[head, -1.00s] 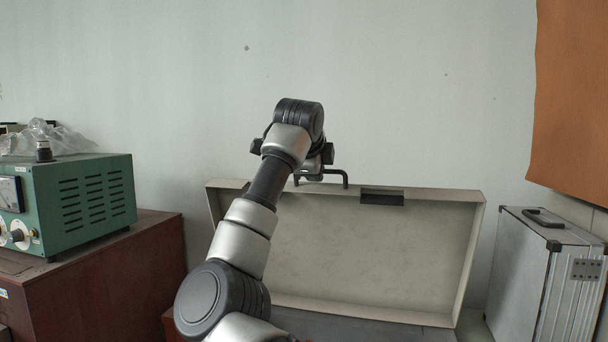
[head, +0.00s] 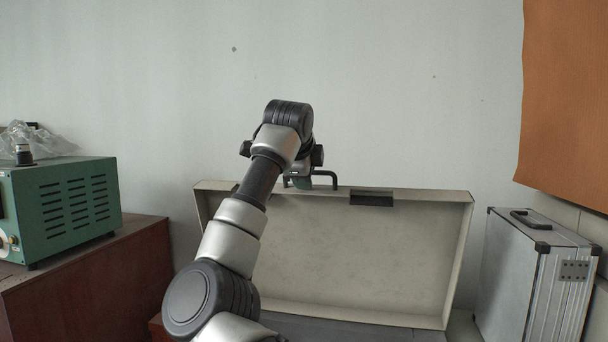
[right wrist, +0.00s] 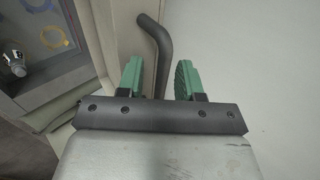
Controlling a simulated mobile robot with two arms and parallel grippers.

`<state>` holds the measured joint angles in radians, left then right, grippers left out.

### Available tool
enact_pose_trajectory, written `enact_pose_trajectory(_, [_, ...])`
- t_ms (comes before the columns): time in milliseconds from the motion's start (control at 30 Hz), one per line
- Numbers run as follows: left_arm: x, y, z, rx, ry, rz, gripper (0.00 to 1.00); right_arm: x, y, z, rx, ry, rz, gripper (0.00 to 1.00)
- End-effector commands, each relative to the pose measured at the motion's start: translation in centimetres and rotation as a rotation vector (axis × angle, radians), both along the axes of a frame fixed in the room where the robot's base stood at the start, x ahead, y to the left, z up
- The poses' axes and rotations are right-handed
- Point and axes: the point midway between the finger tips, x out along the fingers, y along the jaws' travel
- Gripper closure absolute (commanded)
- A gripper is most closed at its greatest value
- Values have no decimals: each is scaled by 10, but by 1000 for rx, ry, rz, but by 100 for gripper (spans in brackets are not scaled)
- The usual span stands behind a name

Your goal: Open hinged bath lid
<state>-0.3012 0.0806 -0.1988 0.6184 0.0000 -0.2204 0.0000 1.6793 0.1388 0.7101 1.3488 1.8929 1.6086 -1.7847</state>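The pale bath lid (head: 360,255) stands raised, close to upright, its hollow inner side facing me in the head view. A dark bent handle (head: 334,181) sits at its top edge, left of a dark latch recess. My right gripper (head: 303,182) is at this handle, partly hidden by its own arm. In the right wrist view, the two green fingers of my right gripper (right wrist: 159,82) are apart, with the dark handle (right wrist: 152,32) showing in the gap between them and clear space beside it. Whether a finger touches it is unclear. My left gripper is not in view.
A green instrument box (head: 62,208) stands on a dark red cabinet (head: 95,275) at the left. A silver case (head: 535,275) stands close to the lid's right side. An orange sheet (head: 565,100) hangs at upper right. The pale wall is behind the lid.

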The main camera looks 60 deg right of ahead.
Motion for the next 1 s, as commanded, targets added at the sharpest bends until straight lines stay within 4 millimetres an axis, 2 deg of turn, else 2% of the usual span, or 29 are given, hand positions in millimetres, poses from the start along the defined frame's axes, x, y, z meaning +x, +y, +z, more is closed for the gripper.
enact_pose_trajectory(267, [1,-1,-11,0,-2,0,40,-4,12,10,-3,-6,2,64])
enact_pose_trajectory(500, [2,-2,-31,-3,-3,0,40,-18,46,42,-3,-6,4,64])
enact_pose_trajectory(700, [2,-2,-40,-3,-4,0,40,-27,67,64,-1,-2,3,64])
enact_pose_trajectory(1000, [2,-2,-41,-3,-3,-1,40,-31,74,73,0,0,0,64])
